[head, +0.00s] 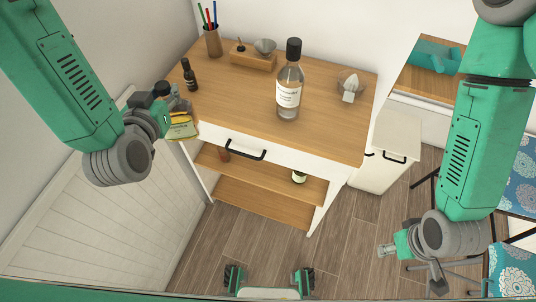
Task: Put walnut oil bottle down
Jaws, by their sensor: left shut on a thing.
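My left gripper (176,106) is at the left edge of the wooden-topped cabinet (225,108). It is shut on a bottle with a black cap and a yellow-green label (182,128), which I take to be the walnut oil bottle. The gripper hides much of the bottle's body. The bottle shows beside the cabinet's left front corner; I cannot tell whether it touches the top. My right gripper (408,272) is low at the right, over the floor, away from the cabinet. Its fingers look spread and empty.
On the top stand a small dark bottle (190,75), a pencil cup (212,42), a wooden tray (250,63), a tall clear labelled bottle (288,88) and a glass juicer (349,88). The front left and front right of the top are clear. A white bin (388,150) stands right.

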